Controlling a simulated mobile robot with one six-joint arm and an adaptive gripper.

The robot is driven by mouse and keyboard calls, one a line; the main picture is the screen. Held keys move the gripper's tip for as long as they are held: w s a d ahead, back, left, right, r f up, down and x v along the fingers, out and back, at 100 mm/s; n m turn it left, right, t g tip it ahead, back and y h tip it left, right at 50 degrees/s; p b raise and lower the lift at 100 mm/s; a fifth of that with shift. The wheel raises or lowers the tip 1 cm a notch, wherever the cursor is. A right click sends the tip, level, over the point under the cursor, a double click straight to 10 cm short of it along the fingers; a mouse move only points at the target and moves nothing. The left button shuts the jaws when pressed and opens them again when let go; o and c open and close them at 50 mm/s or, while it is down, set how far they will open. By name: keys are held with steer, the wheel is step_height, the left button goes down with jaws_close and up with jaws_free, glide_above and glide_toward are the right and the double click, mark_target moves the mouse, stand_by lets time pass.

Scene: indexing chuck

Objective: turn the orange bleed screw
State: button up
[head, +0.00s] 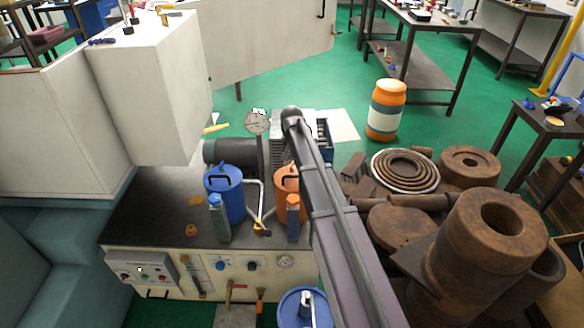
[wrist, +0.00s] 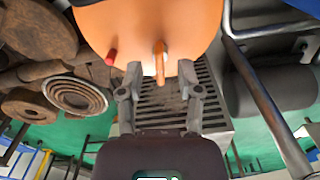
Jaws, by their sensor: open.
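In the wrist view, a large orange rounded body (wrist: 190,22) fills the top. A slim orange stem, which looks like the bleed screw (wrist: 160,62), sticks out of it towards my gripper (wrist: 160,78). My gripper is open, with one fingertip on each side of the stem and a gap on both sides. A small red-tipped part (wrist: 111,56) shows left of the stem. In the head view, the orange canister (head: 284,181) stands on the bench, partly hidden by my arm. My gripper and the stem cannot be made out there.
A blue canister (head: 230,200) stands left of the orange one, with bent pipework (head: 256,205) between them. A pressure gauge (head: 257,121) is behind. A slotted grey block (wrist: 160,105) lies beyond the fingers. Rusty cylinders and rings (head: 405,170) crowd the right side.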

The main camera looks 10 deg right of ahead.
steer(key=shift+f, duration=0.4)
jaws_close()
